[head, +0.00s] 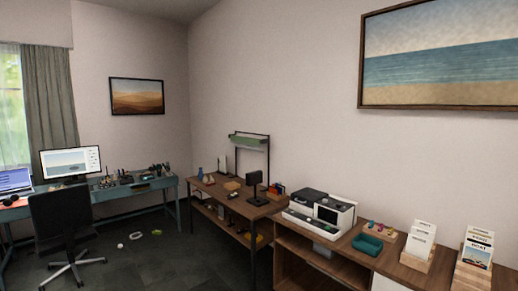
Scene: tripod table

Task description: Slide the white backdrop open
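A dark upright frame (268,165) stands at the back of the wooden table (236,203), against the wall. A pale greenish strip or roll (248,143) runs across its top. I cannot tell whether this is the backdrop. No hanging white sheet is clear in the frame; the wall shows through below the strip. A small black device on a stand (255,183) is in front of the frame. My gripper is not in view.
A wooden cabinet (340,262) at right carries a white-and-black machine (321,213), a teal tray (367,245) and card holders (417,247). An office chair (62,222) stands before the blue desk (110,190). Small items lie on the dark floor (150,262) between.

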